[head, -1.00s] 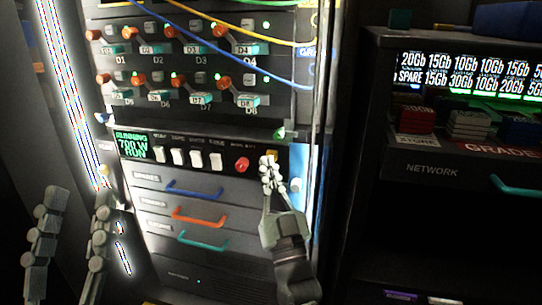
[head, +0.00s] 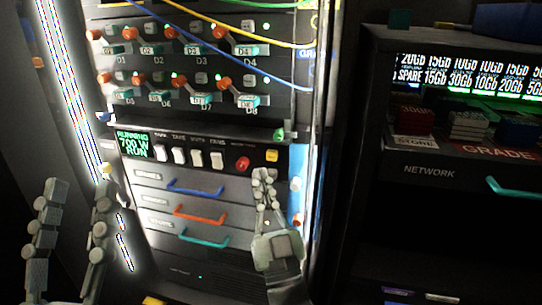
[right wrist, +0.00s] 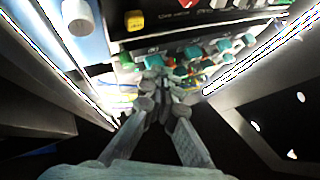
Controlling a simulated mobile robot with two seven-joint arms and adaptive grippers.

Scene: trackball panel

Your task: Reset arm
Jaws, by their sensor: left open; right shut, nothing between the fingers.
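My right gripper (head: 262,176) is shut and empty in front of the rack, just below the control strip and right of the drawer handles. It also shows in the right wrist view (right wrist: 158,82), its fingers together. The control strip (head: 206,134) has a green display reading "RUNNING 700 W RUN", several white switches (head: 197,158), a red round button (head: 243,164) and a yellow button (head: 272,156). The yellow button is above the right fingertips and apart from them; it shows at the upper left in the right wrist view (right wrist: 134,20). My left gripper (head: 76,192) is open and empty at the lower left.
Drawers with a blue handle (head: 195,188), an orange handle (head: 199,214) and a teal handle (head: 204,240) lie below the strip. Rows of orange knobs and hanging cables (head: 215,62) are above. A dark shelf unit labelled NETWORK (head: 430,172) stands at the right.

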